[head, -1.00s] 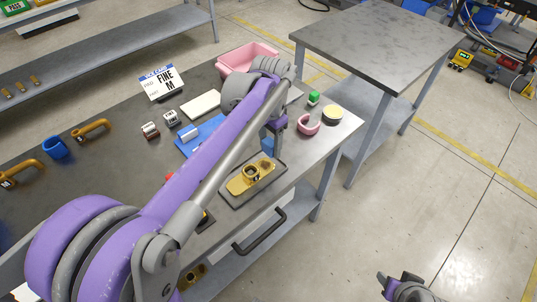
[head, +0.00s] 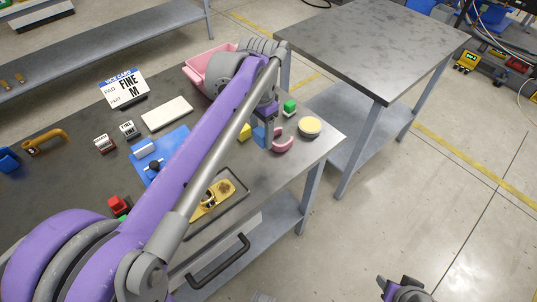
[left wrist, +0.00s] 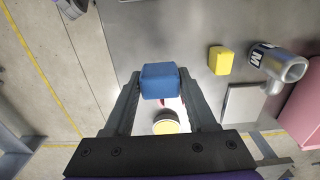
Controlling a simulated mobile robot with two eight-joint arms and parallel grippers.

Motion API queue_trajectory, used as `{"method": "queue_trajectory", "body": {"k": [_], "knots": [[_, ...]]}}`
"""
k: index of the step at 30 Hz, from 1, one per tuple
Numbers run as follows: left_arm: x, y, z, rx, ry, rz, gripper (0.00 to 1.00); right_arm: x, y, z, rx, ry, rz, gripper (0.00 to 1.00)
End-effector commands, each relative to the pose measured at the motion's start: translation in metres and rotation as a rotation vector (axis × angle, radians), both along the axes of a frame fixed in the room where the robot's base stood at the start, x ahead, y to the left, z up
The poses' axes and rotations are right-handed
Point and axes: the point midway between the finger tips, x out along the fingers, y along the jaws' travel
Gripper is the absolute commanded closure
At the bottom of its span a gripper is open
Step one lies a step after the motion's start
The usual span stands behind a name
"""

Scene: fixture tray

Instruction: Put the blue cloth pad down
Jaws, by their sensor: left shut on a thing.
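The blue cloth pad (left wrist: 160,80) is a small block held between the fingertips of my left gripper (left wrist: 160,88) in the left wrist view. In the head view my left gripper (head: 266,137) hangs over the right part of the workbench, beside a pink curved piece (head: 284,145), and the blue pad (head: 259,136) shows at its tips. I cannot tell whether the pad touches the bench. My right gripper (head: 402,289) is at the bottom edge of the head view, away from the bench; its jaws are unclear.
A yellow block (head: 245,132), a yellow-topped round tin (head: 309,126) and a green-topped item (head: 289,106) stand close by. A pink bin (head: 205,70) is behind. A fixture tray (head: 233,205) lies nearer the front edge. A bare second table (head: 380,45) stands beyond.

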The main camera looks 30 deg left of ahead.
Motion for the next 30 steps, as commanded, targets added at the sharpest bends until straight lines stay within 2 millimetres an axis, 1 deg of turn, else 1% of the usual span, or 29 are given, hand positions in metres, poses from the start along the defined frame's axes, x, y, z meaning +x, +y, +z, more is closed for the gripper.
{"method": "queue_trajectory", "body": {"k": [1,3,6,11,16,19,26,30], "knots": [[0.0,0.0,-0.011,0.0,0.0,0.0,1.0,-0.001,0.0,-0.002,0.0,0.001,0.0,0.5],[0.0,0.0,-0.025,0.0,0.0,0.0,1.0,-0.001,0.0,-0.003,0.0,0.001,0.0,0.5],[0.0,0.0,-0.04,0.0,0.0,0.0,1.0,-0.001,0.0,-0.005,0.0,0.002,0.0,0.5],[0.0,0.0,-0.055,0.0,0.0,0.0,1.0,-0.001,0.0,-0.006,0.0,0.002,0.0,0.5],[0.0,0.0,-0.079,0.0,0.0,-0.001,1.0,-0.002,0.0,-0.009,0.0,0.003,0.0,0.5],[0.0,0.0,-0.086,0.0,0.0,-0.001,1.0,-0.002,0.0,-0.009,0.0,0.003,0.0,0.5],[0.0,0.0,-0.087,0.0,0.0,-0.001,1.0,-0.002,0.0,-0.009,0.0,0.003,0.0,0.5],[0.0,0.0,-0.091,0.0,0.0,0.0,1.0,-0.002,0.0,-0.012,0.0,0.004,0.0,0.5]]}}
